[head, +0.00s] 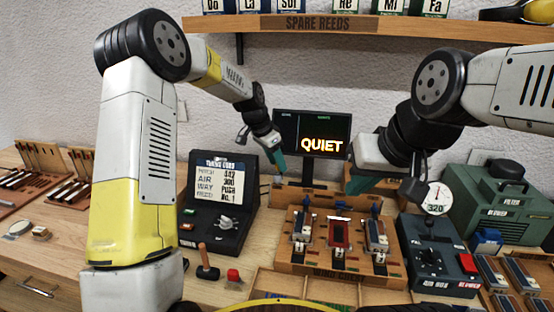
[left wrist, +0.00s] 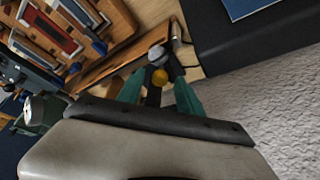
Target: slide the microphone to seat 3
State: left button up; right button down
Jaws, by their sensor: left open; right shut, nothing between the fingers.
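A grey-white ball (left wrist: 157,51), which looks like the microphone head, shows with a yellow ball (left wrist: 160,76) between my left fingers in the left wrist view. I cannot tell whether the fingers touch it. My left gripper (head: 263,149) is open, left of the screen, above the back of the bench; it also shows in the left wrist view (left wrist: 158,64). The microphone is not clear in the head view. A long wooden rail (head: 318,198) runs behind the reed block (head: 336,262); seat numbers are not readable. My right gripper (head: 362,184) is shut and empty, right of the screen.
A screen reading QUIET (head: 312,133) stands behind the rail. A black tuning card stand (head: 217,205) is at left, a gauge box with a lever (head: 438,258) at right, and a green machine (head: 500,198) behind it. A shelf (head: 370,27) hangs above.

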pick_arm(q)
grip_shut()
dwell(1.4)
